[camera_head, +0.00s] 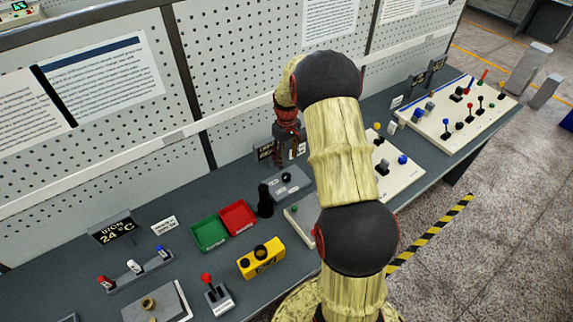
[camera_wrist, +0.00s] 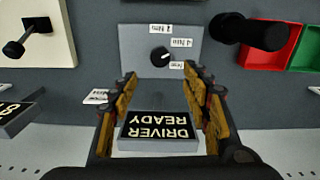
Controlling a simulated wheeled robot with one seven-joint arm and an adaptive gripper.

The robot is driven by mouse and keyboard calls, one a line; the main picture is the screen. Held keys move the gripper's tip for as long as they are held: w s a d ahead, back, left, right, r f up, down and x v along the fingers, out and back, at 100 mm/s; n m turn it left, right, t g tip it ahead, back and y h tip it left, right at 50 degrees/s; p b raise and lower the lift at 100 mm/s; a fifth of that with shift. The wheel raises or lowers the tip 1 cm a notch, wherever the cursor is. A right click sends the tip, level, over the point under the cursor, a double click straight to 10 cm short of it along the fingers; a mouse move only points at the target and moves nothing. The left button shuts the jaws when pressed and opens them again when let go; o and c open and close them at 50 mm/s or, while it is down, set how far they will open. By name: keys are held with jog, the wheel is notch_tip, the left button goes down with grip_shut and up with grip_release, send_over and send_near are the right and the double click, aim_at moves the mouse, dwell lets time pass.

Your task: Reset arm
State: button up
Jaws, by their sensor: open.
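My arm rises through the middle of the head view and bends over, with my gripper (camera_head: 288,138) hanging near the pegboard above the back of the bench. In the wrist view my gripper (camera_wrist: 160,82) has its two fingers spread apart with nothing between the tips. Beyond and between the fingers is a grey sign reading "DRIVER READY" (camera_wrist: 158,131), upside down in the picture. A grey plate with a black knob (camera_wrist: 160,54) and small labels lies past the fingertips. My arm hides part of the bench in the head view.
A black upright tool (camera_head: 265,201) stands beside the red tray (camera_head: 238,217) and green tray (camera_head: 209,234). A yellow box (camera_head: 261,258), a red-topped lever (camera_head: 214,291) and a display (camera_head: 113,228) are at left. A white control panel (camera_head: 465,115) is at right.

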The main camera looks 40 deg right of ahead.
jog(key=shift+r, duration=0.5)
dwell(0.3)
